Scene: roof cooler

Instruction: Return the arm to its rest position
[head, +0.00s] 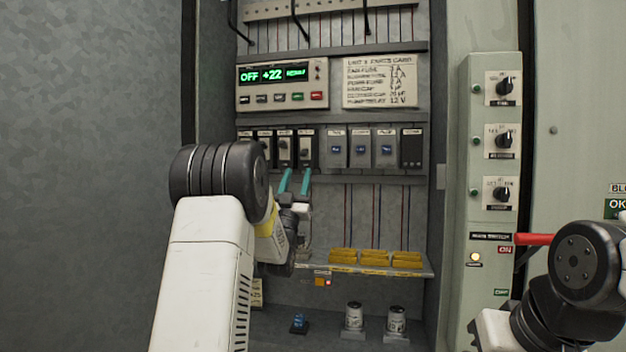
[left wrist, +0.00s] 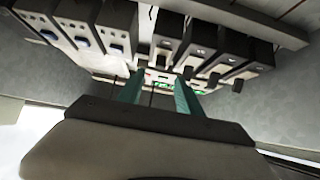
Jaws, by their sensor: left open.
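My left arm reaches into the open cabinet from the lower left in the head view. Its gripper (head: 294,182) has two teal fingers pointing up, just below the row of breaker modules (head: 362,148). The fingers stand apart with nothing seen between them. In the left wrist view the gripper (left wrist: 163,98) also shows open, with the modules (left wrist: 113,25) beyond the fingertips. I cannot tell whether the fingers touch a module. Part of my right arm shows at the lower right of the head view, in front of a red lever (head: 533,239); its gripper is not visible.
A controller (head: 282,84) reads "OFF +22" beside a parts card (head: 380,82). Below the gripper a shelf (head: 425,270) bears yellow blocks (head: 375,257). Two cans (head: 354,316) and a blue item (head: 298,322) stand at the bottom. A knob panel (head: 470,150) stands at the right.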

